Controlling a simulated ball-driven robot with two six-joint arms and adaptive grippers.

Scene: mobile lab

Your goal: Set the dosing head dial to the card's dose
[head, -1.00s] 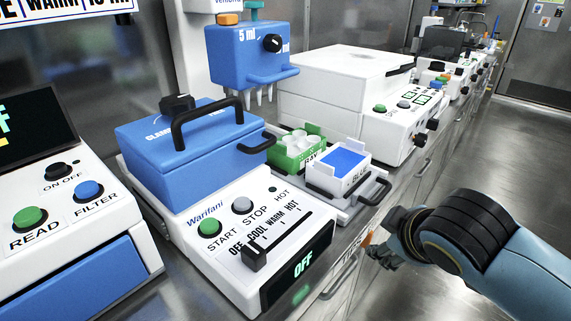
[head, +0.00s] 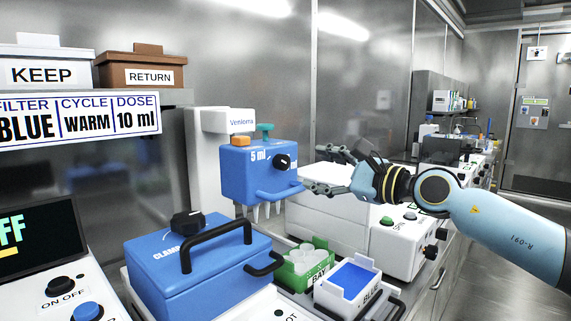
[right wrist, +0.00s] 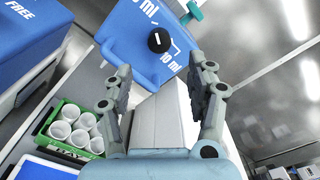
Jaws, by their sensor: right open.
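The blue dosing head (head: 258,183) hangs on a white column, with a round black dial (head: 282,161) on its front and "5 ml" printed to the dial's left. In the right wrist view the dial (right wrist: 159,40) has a short white mark, and "10 ml" is printed on the face; I cannot tell which dose the mark points at. The card (head: 80,122) reads FILTER BLUE, CYCLE WARM, DOSE 10 ml. My right gripper (head: 320,170) is open and empty, just right of the dial and apart from it; its fingers (right wrist: 162,80) spread below the dial in the wrist view.
Pipette tips hang under the dosing head. Below stand a blue lidded box (head: 200,262) with a black handle, a green rack (head: 290,271) of white cups and a blue-filled tray (head: 348,284). A white machine (head: 325,222) stands behind my right gripper. KEEP and RETURN boxes sit on a shelf.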

